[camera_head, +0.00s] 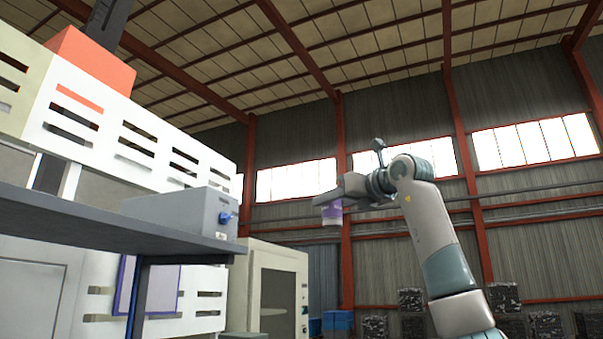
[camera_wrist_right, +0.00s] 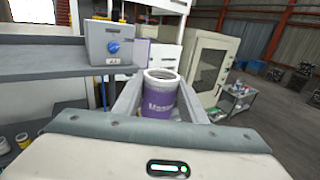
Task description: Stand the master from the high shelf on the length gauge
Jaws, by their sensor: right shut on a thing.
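My right gripper (camera_head: 338,198) is raised in the open air, to the right of the shelf in the head view. It is shut on a purple-and-white cylinder (camera_head: 332,214), which hangs just below the fingers. The right wrist view shows this cylinder (camera_wrist_right: 160,102) between the two fingers, with a pale round rim and white lettering. I cannot tell whether it is the master. A grey box with a blue knob (camera_head: 185,210) sits on the high shelf (camera_head: 90,226); it also shows in the right wrist view (camera_wrist_right: 112,43). I cannot pick out the length gauge for sure. My left gripper is out of view.
A white slotted machine housing (camera_head: 110,128) stands behind the shelf. A pale cabinet (camera_head: 278,285) stands beyond the shelf's end. In the right wrist view, a small cart (camera_wrist_right: 235,98) holds items, and small containers (camera_wrist_right: 22,139) sit at lower left.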

